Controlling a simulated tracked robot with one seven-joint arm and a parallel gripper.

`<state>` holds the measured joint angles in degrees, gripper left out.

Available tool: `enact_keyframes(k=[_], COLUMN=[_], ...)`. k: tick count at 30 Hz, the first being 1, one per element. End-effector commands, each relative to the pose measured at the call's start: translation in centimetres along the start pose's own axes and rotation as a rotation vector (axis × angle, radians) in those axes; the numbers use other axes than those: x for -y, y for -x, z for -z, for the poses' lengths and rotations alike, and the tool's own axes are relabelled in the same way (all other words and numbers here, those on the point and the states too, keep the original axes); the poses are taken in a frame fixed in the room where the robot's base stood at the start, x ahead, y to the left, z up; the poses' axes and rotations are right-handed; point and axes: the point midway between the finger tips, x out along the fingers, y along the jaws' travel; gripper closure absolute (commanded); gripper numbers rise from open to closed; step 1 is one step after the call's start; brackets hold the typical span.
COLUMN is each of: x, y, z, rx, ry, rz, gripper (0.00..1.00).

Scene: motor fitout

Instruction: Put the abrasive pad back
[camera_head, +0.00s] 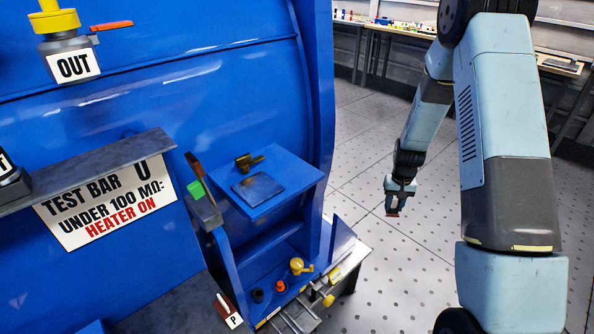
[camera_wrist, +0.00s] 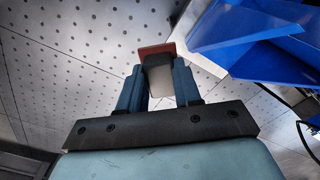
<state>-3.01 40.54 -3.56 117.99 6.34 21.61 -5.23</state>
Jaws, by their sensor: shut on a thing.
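My gripper (camera_head: 399,190) hangs over open floor to the right of the blue housing. In the wrist view my gripper (camera_wrist: 160,84) is shut on the abrasive pad (camera_wrist: 156,50), a small block with a reddish-brown face and a dark layer below it. The pad's lower part lies between the fingers. In the head view the pad (camera_head: 392,213) shows as a small reddish bit under the fingertips. The pad is clear of any surface.
A lettered test bar sign (camera_head: 103,207) is at left. Perforated floor (camera_head: 425,245) is clear.

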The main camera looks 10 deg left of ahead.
Motion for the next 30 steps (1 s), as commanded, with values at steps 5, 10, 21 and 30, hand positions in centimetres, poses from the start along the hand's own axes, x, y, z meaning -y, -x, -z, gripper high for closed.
enact_keyframes(k=[5,10,21,30], x=[0.9,4.3,13.6,19.1], y=[1.0,5.2,18.0,27.6], z=[0.0,-0.3,-4.8,-11.3], rx=[-0.002,-0.006,-0.007,-0.008], ry=[0.041,0.22,0.809,1.293], rz=[0.0,0.0,0.0,-0.002], gripper=[0.95,0.95,0.95,0.95])
